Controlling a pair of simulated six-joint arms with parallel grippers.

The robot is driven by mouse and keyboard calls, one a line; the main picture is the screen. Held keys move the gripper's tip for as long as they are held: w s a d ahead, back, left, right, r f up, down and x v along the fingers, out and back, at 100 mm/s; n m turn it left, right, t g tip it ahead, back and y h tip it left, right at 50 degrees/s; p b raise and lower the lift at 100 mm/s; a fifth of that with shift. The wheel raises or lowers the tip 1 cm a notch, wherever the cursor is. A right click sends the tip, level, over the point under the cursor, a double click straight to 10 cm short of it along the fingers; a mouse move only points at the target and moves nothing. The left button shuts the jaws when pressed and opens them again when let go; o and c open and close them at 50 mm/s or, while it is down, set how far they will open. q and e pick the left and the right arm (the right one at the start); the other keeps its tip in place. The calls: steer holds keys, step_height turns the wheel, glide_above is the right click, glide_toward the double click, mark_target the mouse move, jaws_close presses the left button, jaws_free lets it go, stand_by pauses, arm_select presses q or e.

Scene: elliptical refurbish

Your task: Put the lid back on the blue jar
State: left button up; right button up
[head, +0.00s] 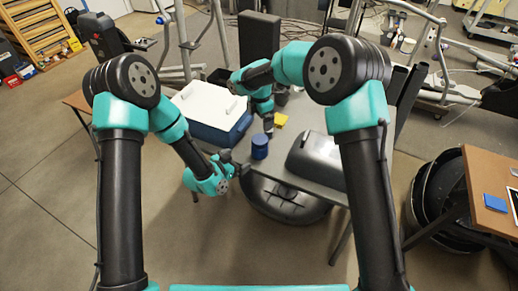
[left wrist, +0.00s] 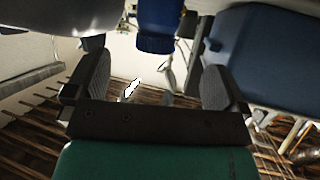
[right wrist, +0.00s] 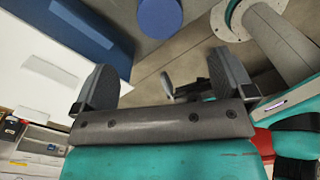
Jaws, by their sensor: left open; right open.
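The blue jar (head: 260,148) stands upright on the grey table, near its front edge. In the left wrist view the jar (left wrist: 160,25) appears upside down, with a slightly wider blue band at its top end. This band looks like a lid, but I cannot tell for sure; I see no separate lid elsewhere. The right wrist view shows the jar as a plain blue round shape (right wrist: 160,17). My left gripper (head: 238,166) is open, just left of and nearer than the jar, not holding it. My right gripper (head: 269,130) is open and empty, just behind the jar.
A blue box with a white top (head: 222,132) is at the table's left. A dark grey rounded case (head: 317,158) lies right of the jar. A small yellow item (head: 281,120) lies behind it. A black round object (head: 285,200) is below the table's front edge.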

arm_select(q)
steer(key=v, duration=0.4)
stand_by(0.4)
